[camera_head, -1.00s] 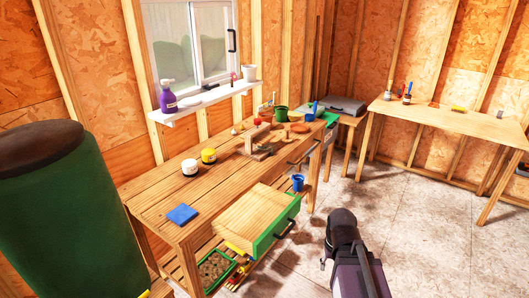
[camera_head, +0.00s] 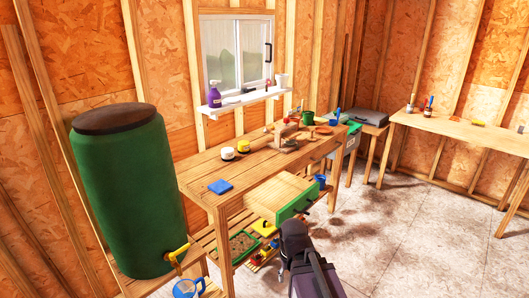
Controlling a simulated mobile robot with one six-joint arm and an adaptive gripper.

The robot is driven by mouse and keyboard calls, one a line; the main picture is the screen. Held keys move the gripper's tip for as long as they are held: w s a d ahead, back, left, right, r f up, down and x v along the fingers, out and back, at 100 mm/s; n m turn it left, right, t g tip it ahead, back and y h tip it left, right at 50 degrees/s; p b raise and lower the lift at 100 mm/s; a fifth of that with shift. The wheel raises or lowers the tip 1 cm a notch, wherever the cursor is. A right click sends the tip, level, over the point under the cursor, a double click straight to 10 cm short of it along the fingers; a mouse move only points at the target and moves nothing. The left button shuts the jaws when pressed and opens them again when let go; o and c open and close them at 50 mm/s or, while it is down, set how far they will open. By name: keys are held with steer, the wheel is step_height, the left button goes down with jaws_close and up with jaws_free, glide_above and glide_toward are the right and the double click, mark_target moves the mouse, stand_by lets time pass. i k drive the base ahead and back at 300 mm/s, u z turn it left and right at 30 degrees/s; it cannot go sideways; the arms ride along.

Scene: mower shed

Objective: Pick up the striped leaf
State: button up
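I cannot make out a striped leaf in this view. The wooden workbench (camera_head: 205,188) stands in the middle with small items on it, too small to tell apart fully. Its green-fronted drawer (camera_head: 298,202) is pulled out and looks empty. A part of my arm shows dark at the bottom centre, in front of the drawer. My gripper's fingers do not show.
A green barrel (camera_head: 130,200) with a yellow tap stands at left, a blue jug (camera_head: 186,289) below it. A blue pad (camera_head: 220,186), white pot (camera_head: 228,153) and yellow pot (camera_head: 243,147) sit on the bench. A second table (camera_head: 460,125) stands at right. Floor between is clear.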

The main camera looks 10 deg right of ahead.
mark_target(292, 143)
steer(key=u, duration=0.15)
steer(key=k, duration=0.6)
steer(key=u, duration=0.1)
steer(key=i, duration=0.95)
steer(key=z, duration=0.5)
steer(key=i, duration=1.85)
steer(key=z, duration=0.25)
